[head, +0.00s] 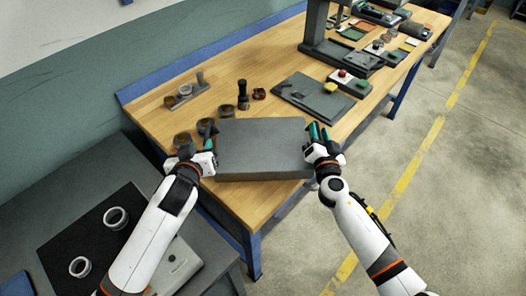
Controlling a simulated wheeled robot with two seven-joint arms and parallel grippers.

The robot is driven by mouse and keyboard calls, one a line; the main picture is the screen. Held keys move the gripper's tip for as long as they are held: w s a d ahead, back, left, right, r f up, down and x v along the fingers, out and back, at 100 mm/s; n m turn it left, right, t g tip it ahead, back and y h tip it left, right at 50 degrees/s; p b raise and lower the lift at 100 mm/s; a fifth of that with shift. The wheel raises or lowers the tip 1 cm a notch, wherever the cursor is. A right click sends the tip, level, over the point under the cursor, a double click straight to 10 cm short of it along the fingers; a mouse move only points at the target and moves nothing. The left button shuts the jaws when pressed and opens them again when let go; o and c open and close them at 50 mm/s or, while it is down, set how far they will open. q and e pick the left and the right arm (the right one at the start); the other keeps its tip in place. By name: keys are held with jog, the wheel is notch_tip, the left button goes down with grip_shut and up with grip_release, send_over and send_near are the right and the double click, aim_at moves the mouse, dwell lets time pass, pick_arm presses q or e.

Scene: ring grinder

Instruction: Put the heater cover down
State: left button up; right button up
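The heater cover seems to be the flat grey box (262,148) at the near end of the wooden table. It lies level between my two grippers; I cannot tell whether it rests on the table or is held just above it. My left gripper (208,137) is at the box's left side, with dark and teal fingers against or close beside it. My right gripper (318,136) is at the right side, its teal fingertips pointing up beside the box edge. How far each gripper's fingers are parted is not clear.
Several dark rings and a small black tool (242,95) stand behind the box. A grey plate (312,98) and a red-button box (343,76) lie further back. A grey side bench at lower left holds a black mat (84,250) with two pale rings. The floor at right is clear.

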jog(key=shift+s+f, duration=0.1)
jog(key=shift+s, duration=0.1)
pick_arm(q)
jog(key=v, duration=0.3)
pick_arm(e)
jog(key=s, duration=1.1)
jog(key=shift+s+d, duration=0.25)
jog(key=shift+s, duration=0.05)
pick_arm(q)
jog(key=shift+s, duration=0.1)
